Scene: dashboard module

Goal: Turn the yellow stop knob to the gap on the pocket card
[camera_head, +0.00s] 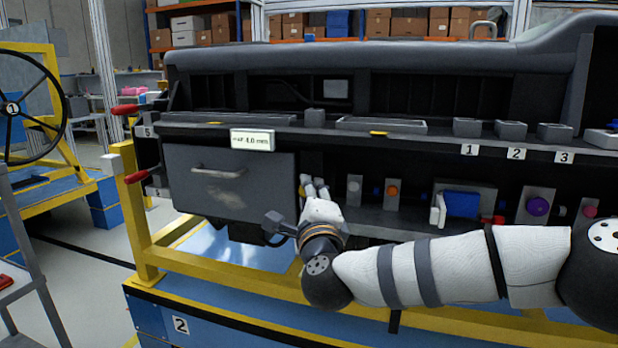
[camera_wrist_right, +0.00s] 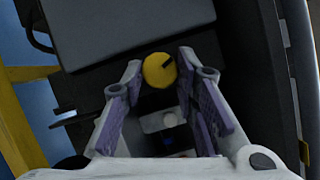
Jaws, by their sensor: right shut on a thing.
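The yellow stop knob (camera_wrist_right: 159,70) is round with a dark pointer mark towards its upper right in the right wrist view. My right gripper (camera_wrist_right: 161,75) has its two fingertips on either side of the knob and is shut on it. In the head view the right gripper (camera_head: 314,184) reaches the dashboard just right of the grey drawer front and hides most of the knob. A white card (camera_head: 252,140) above the drawer front reads about 4.0 mm; its first characters are too small to read. My left gripper is not in view.
The grey drawer front (camera_head: 230,185) with a handle is left of the gripper. An orange knob (camera_head: 392,191), a blue block (camera_head: 461,205) and a purple knob (camera_head: 537,207) lie to the right. A yellow frame rail (camera_head: 225,275) runs below.

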